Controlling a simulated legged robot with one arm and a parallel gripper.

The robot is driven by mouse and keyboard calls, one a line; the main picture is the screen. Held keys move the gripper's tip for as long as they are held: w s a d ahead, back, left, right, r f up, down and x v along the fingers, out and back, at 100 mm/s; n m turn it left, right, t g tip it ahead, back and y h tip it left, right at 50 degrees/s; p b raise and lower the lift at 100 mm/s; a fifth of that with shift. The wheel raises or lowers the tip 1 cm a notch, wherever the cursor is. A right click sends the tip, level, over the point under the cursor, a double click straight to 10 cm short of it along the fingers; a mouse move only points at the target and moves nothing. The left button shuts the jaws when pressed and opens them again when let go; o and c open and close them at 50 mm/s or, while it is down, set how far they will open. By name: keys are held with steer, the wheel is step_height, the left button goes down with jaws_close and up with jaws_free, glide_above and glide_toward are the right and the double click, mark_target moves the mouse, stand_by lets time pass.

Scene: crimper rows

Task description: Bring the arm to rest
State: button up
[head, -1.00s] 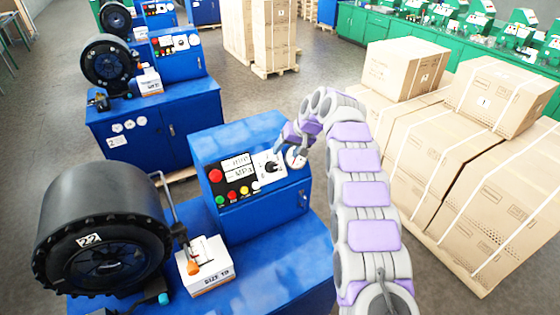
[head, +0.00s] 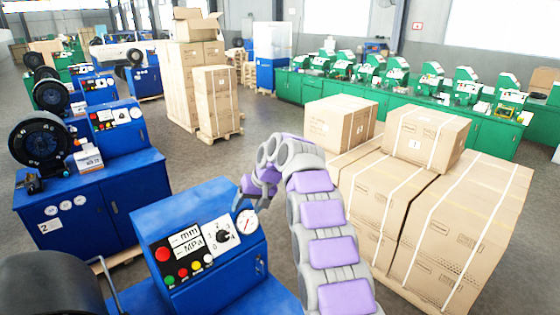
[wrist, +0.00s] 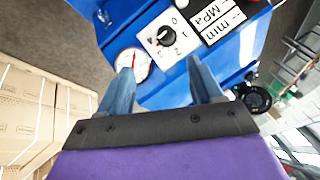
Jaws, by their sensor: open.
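My gripper (head: 250,190) is above the right end of the blue control box in the head view, near the round gauge (head: 245,221). In the wrist view my gripper (wrist: 162,75) has its two blue fingers apart with nothing between them. The blue control box (head: 165,213) carries a rotary knob on a white plate (head: 222,235), a red button and several coloured buttons. The knob plate (wrist: 167,36) and the gauge (wrist: 132,63) also show beyond the fingers in the wrist view. I cannot tell the exact gap between fingers and panel. My arm is raised and curved.
Strapped cartons (head: 425,220) stand close to the right of my arm. A second blue crimper bench (head: 95,200) is at the left, and a black crimper head (head: 45,283) at the lower left. Tall cartons (head: 217,100) stand behind. Grey floor (head: 270,135) is clear between.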

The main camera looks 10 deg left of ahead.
steer(key=s+d+f+m+g+h+b, duration=0.1)
steer(key=s+d+f+m+h+b, duration=0.2)
steer(key=s+d+b, duration=1.2)
steer(key=s+d+f, duration=0.5)
steer(key=s+d, duration=0.1)
steer(key=s, duration=0.6)
steer(key=s+d+f+m+g+h+b, duration=0.1)
steer(key=s+d+f, duration=0.4)
steer(key=s, duration=0.7)
steer(key=s+d+f+m+h+b, duration=0.1)
steer(key=s+d+f, duration=0.4)
steer(key=s+d, duration=0.3)
steer(key=s, duration=0.4)
steer(key=shift+s+f+g, duration=0.3)
steer(key=shift+s+g, duration=0.1)
